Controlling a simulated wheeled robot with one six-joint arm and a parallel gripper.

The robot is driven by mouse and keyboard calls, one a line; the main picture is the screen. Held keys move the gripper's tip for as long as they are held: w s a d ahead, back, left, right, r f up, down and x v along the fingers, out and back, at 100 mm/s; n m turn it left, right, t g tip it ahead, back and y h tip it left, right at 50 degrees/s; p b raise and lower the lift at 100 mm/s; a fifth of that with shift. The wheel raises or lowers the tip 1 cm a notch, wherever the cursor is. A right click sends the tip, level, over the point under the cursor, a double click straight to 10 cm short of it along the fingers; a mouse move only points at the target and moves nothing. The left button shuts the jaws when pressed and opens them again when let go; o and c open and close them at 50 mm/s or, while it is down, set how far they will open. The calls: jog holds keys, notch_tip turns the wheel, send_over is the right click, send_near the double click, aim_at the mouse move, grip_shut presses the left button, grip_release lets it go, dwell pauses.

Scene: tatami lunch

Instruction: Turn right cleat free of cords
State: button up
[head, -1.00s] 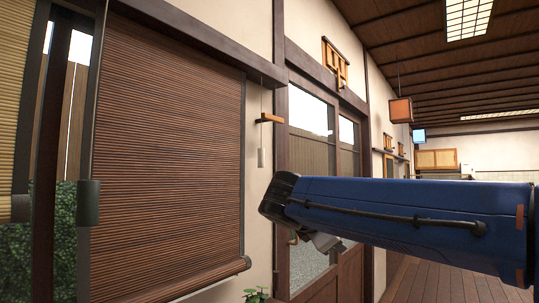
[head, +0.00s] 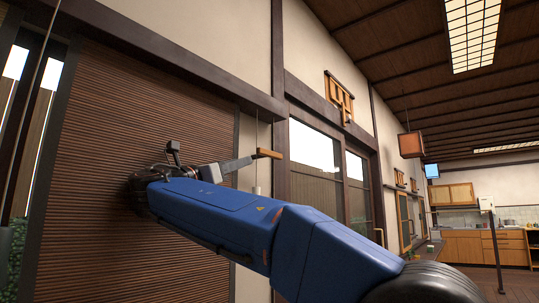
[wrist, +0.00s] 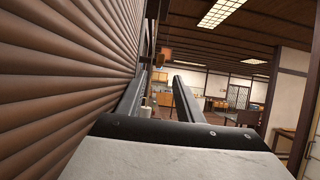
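The wooden cleat (head: 268,153) is a small orange-brown bar on the pale wall, right of the brown blind (head: 95,150). A thin cord (head: 257,130) runs down past it, and a pale weight (head: 257,190) hangs below. My gripper (head: 250,160) reaches across the blind, its tip close to the cleat's left end. I cannot tell whether they touch. In the wrist view my gripper (wrist: 161,75) has its two fingers apart, with no clear hold on anything.
The blind's slats (wrist: 60,80) run close along the left of my gripper. A dark wooden post (head: 279,100) and sliding glass doors (head: 316,165) stand right of the cleat. A lantern (head: 411,144) hangs farther back. The room beyond is open.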

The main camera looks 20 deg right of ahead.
aim_at(273, 152)
jog(key=x, duration=1.6)
jog(key=shift+w+d, duration=0.1)
jog(key=shift+c, duration=0.4)
grip_shut()
